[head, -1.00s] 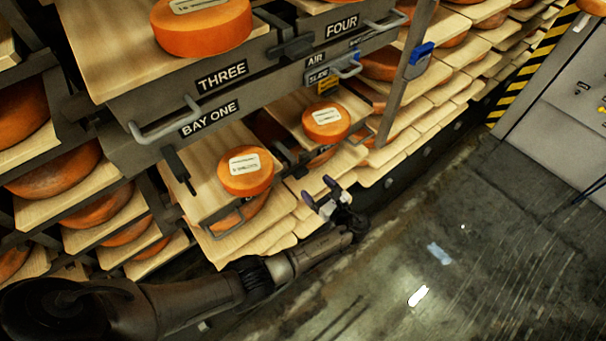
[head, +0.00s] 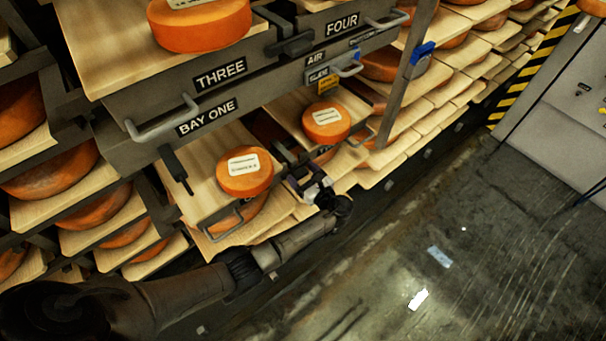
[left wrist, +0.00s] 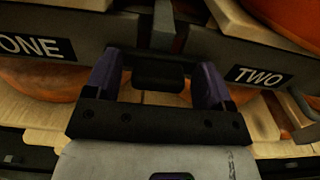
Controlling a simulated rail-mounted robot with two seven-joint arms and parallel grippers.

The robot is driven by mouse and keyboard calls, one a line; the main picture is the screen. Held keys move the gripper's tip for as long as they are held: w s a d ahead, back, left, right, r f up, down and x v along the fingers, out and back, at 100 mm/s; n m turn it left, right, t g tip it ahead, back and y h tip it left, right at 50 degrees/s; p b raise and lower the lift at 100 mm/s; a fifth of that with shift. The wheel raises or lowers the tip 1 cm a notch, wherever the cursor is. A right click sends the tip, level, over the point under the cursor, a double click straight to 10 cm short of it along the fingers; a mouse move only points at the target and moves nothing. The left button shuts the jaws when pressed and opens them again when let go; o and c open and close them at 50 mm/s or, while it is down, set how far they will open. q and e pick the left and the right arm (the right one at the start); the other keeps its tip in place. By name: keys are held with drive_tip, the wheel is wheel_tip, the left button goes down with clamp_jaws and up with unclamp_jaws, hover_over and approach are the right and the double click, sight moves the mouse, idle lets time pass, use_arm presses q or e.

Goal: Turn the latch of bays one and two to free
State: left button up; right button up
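In the left wrist view, a dark latch (left wrist: 158,76) sits at the gap between the grey fronts labelled ONE (left wrist: 38,46) and TWO (left wrist: 258,76). Its wide block lies between the purple fingers of my left gripper (left wrist: 157,82). The fingers are apart, with visible space beside the block, and I cannot tell whether either touches it. In the head view, my left gripper (head: 302,180) is at the front of the lower bays, just below the dark latch area (head: 285,152), which it partly hides. My right gripper is not in view.
Orange cheese wheels (head: 244,172) (head: 326,122) lie on boards in the lower bays. Metal handles (head: 222,222) stick out of the fronts. Above are the THREE (head: 220,75) and FOUR (head: 342,25) fronts with another dark latch (head: 291,45). Open floor (head: 430,225) lies to the right.

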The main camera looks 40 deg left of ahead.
use_arm(q)
drive_tip(key=c, duration=0.8)
